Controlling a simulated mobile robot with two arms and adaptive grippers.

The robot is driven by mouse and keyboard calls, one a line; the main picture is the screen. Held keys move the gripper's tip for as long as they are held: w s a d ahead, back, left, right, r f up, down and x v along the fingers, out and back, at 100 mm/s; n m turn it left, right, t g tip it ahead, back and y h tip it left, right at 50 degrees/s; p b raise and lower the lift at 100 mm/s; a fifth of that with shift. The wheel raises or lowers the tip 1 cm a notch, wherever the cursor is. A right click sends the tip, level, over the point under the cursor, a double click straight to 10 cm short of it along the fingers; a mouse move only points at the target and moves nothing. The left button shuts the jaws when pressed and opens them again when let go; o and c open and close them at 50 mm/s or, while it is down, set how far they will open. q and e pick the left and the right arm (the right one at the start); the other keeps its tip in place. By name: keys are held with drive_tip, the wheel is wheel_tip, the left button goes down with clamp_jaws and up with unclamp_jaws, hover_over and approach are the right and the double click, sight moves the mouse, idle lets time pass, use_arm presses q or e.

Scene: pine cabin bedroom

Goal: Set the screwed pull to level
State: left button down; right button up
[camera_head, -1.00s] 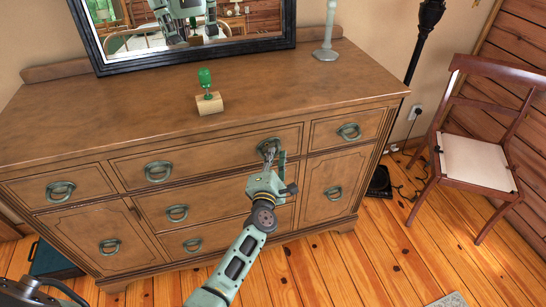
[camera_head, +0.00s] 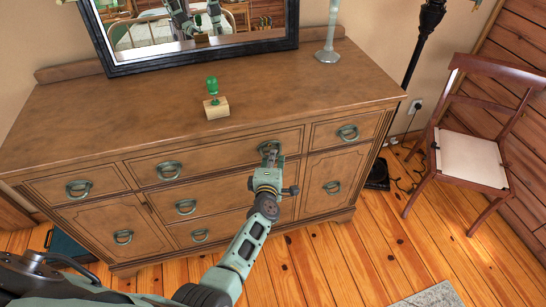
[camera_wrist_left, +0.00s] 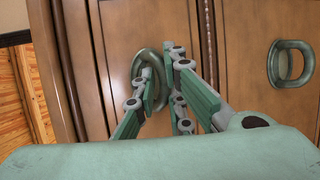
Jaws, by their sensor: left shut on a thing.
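The screwed pull (camera_head: 270,146) is a grey-green metal ring handle at the right end of the wide top drawer (camera_head: 215,155). My left gripper (camera_head: 268,152) reaches up to it and is shut on it, covering much of it in the head view. In the left wrist view the pull's ring (camera_wrist_left: 137,66) shows between and behind the green fingers (camera_wrist_left: 168,85). The exact tilt of the ring is hard to tell behind the fingers. The drawer front looks flush with the dresser. My right gripper is not in view.
The wooden dresser (camera_head: 120,120) carries a green-handled stamp on a wooden block (camera_head: 216,107), a black-framed mirror (camera_head: 200,53) and a glass candlestick (camera_head: 328,45). Other ring pulls, such as one at right (camera_head: 348,132), sit nearby.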

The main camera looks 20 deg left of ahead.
use_arm(q)
drive_tip(key=c, duration=1.8)
unclamp_jaws()
drive_tip(key=s+d+n+t+b, duration=0.2)
drive_tip(key=s+n+b, duration=0.2)
drive_tip(key=s+b, duration=0.4)
drive_tip(key=s+d+f+m+g+h, duration=0.1)
drive_tip(key=s+f+m, duration=0.3)
drive_tip(key=f, duration=0.4)
drive_tip(key=s+d+f+m+g+h, duration=0.2)
drive_tip(key=s+f+m, duration=0.3)
drive_tip(key=f, duration=0.4)
drive_tip(key=s+d+f+m+g+h, duration=0.1)
drive_tip(key=s+f+m+g+h, duration=0.1)
drive_tip(key=f, duration=0.7)
drive_tip(key=shift+s+d+f+m+g+p, duration=0.1)
drive_tip(key=shift+s+d+m+g+p, duration=0.1)
drive_tip(key=shift+s+m+g, duration=0.4)
drive_tip(key=shift+s+d+f+m+g+p, duration=0.1)
drive_tip(key=shift+s+m+g+p, duration=0.1)
drive_tip(key=shift+s+m, duration=0.7)
